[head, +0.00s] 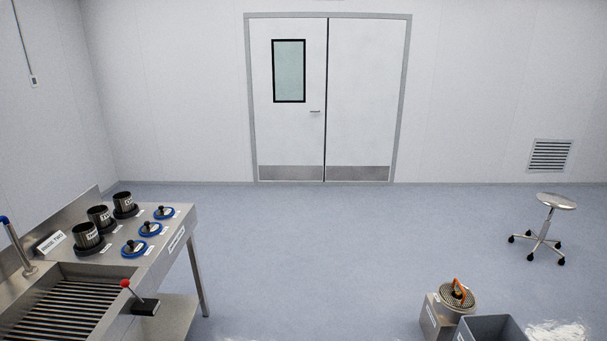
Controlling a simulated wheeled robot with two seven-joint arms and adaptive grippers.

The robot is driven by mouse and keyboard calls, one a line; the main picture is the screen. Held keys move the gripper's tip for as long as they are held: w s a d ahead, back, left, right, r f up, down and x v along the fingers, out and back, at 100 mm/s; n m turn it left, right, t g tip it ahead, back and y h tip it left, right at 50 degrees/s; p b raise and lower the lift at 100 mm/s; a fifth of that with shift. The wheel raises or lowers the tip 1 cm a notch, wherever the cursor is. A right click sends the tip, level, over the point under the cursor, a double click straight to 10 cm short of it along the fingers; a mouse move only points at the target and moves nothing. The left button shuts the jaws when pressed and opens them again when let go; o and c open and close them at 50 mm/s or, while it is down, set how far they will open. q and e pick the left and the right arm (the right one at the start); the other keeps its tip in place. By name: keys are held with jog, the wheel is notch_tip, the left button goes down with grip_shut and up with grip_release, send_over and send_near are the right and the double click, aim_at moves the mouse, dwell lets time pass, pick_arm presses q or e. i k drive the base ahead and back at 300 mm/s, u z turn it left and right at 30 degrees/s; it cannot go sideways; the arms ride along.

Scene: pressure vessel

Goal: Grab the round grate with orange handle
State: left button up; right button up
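The round grate (449,297) with an upright orange handle (458,287) is at the bottom right in the head view. It sits on top of a grey metal box-like stand (436,318), low near the floor. Neither of my grippers shows in this view, and nothing touches the grate.
A grey bin (495,328) stands just right of the stand. A steel sink table (185,222) with dark cups, blue-rimmed lids (133,250) and a red-knobbed lever (126,284) is at the left. A wheeled stool (555,202) stands at the right. The middle floor is clear up to the double door (365,100).

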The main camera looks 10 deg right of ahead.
aim_at(468, 301)
jog(key=u, duration=0.05)
jog(key=i, duration=1.95)
jog(key=z, duration=0.65)
jog(key=i, duration=1.95)
jog(key=z, duration=1.25)
jog(key=i, duration=1.05)
jog(key=z, duration=0.4)
